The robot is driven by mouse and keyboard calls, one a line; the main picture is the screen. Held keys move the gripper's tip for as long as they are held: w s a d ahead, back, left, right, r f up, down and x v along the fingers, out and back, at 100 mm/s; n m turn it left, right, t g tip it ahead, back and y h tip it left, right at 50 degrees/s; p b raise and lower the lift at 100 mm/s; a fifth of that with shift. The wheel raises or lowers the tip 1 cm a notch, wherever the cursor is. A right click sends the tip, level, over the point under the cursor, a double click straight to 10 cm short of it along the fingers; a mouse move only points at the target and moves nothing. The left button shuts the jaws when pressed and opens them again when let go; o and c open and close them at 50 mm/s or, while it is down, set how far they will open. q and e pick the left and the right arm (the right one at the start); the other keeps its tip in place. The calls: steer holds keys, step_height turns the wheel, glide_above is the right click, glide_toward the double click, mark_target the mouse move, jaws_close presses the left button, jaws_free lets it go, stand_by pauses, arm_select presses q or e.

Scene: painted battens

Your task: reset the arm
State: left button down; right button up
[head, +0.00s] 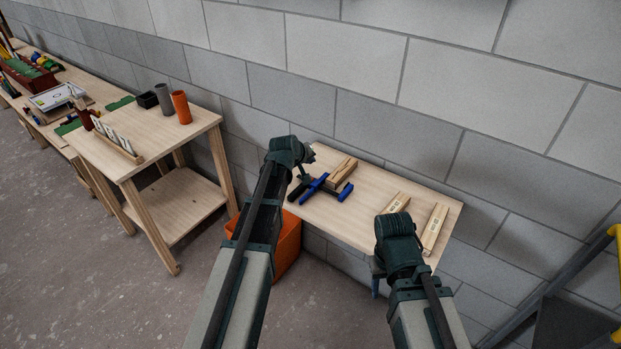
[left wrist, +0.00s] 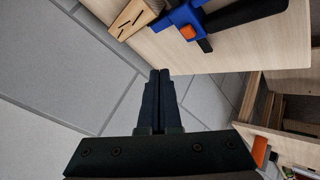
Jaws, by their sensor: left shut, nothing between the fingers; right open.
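My left arm reaches over the left end of the small wooden table (head: 368,222). Its gripper (head: 307,168) shows only partly in the head view, behind the wrist. In the left wrist view my left gripper (left wrist: 159,80) is shut and empty, with its two dark fingers together. A blue and black clamp (head: 322,187) and a wooden block (head: 342,172) lie close to it on the table. My right gripper (head: 375,278) is open at the table's front edge. It is mostly hidden behind its own wrist.
Two light wooden battens (head: 395,205) (head: 434,229) with markings lie at the table's right. An orange bin (head: 288,247) stands below the table's left end. Another workbench (head: 150,150) with orange and grey cups stands to the left. A grey block wall runs behind.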

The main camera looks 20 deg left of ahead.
stand_by(0.4)
arm_select(q)
steer(key=s+d+f+m+g, duration=0.1)
steer(key=s+d, duration=0.3)
steer(key=s+d+f+m+g, duration=0.1)
steer(key=s+d+f+m, duration=0.1)
steer(key=s+d, duration=0.2)
steer(key=s+d+f+m+g, duration=0.1)
steer(key=s+d+m+g, duration=0.1)
steer(key=s, duration=0.3)
steer(key=shift+s+d+f, duration=0.1)
steer(key=shift+s+d, duration=0.1)
steer(key=shift+d, duration=0.25)
steer(key=shift+s+d+f, duration=0.1)
steer(key=shift+s+d, duration=0.05)
steer(key=shift+d, duration=0.3)
steer(key=s+d+f+m+g+y, duration=0.1)
steer(key=s+d+m+g, duration=0.1)
steer(key=s, duration=0.8)
steer(key=s+d+f+m+g+y, duration=0.1)
steer(key=s+d+m+g, duration=0.2)
steer(key=s, duration=0.8)
steer(key=shift+s+m+g+y, duration=0.25)
steer(key=shift+m+g+y, duration=0.05)
steer(key=shift+m, duration=0.3)
steer(key=shift+w+a, duration=0.1)
steer(key=shift+w, duration=0.05)
